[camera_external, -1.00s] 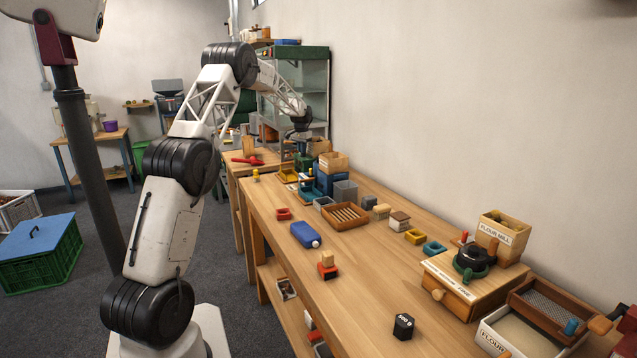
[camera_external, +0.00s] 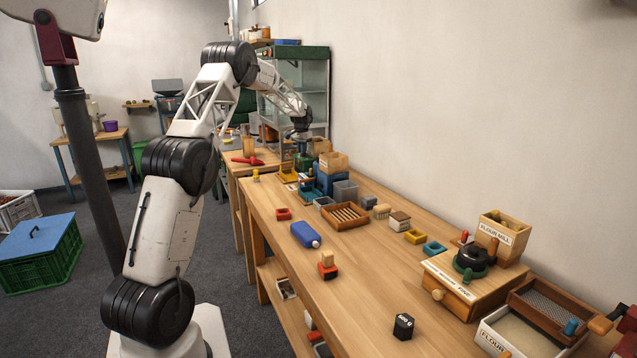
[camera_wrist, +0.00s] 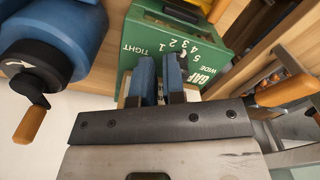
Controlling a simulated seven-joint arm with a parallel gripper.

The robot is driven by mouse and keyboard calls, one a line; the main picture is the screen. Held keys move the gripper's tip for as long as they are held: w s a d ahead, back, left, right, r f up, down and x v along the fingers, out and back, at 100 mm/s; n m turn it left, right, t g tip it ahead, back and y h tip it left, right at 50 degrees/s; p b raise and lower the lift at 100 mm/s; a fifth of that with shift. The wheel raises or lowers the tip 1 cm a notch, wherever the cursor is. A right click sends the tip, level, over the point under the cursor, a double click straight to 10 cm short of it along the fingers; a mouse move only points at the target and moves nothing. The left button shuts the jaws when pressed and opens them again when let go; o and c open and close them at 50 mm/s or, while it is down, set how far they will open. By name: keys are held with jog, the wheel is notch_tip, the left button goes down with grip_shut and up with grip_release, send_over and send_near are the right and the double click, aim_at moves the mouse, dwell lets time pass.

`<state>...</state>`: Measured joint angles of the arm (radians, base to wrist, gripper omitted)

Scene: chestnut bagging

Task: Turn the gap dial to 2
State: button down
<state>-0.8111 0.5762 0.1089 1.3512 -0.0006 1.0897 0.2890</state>
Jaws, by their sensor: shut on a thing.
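The green gap-dial housing (camera_wrist: 195,38) fills the upper middle of the wrist view. Its face carries white lettering: TIGHT, the numbers 1 to 5, WIDE and part of the word GAP. My gripper (camera_wrist: 160,72) has its two blue-padded fingers close together in front of this face, beside the numbers. It is shut on the gap dial, which the fingers mostly hide, so I cannot read its setting. In the external view my gripper (camera_external: 301,136) is small, at the far end of the bench above the green housing (camera_external: 302,161).
A blue rounded machine with a crank (camera_wrist: 45,45) stands close on the left in the wrist view. A wooden handle (camera_wrist: 285,91) lies close on the right. In the external view, blue bins (camera_external: 329,179) and a wooden box (camera_external: 334,161) crowd the gripper's right.

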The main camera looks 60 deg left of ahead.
jog(key=shift+s+d+f, duration=0.15)
jog(key=shift+f, duration=0.4)
jog(key=shift+s+d+f, duration=0.1)
jog(key=shift+s+f, duration=0.05)
jog(key=shift+f, duration=0.4)
notch_tip(320, 180, up, 7)
jog(key=shift+a, duration=0.15)
jog(key=shift+w+r, duration=0.1)
jog(key=shift+r, duration=0.05)
jog(key=shift+a, duration=0.1)
jog(key=shift+s+a+r, duration=0.15)
jog(key=shift+a+r, duration=0.1)
jog(key=shift+a, duration=0.3)
jog(key=shift+s+a+r, duration=0.15)
jog(key=shift+a+r, duration=0.1)
jog(key=shift+a, duration=0.25)
jog(key=shift+f, duration=0.15)
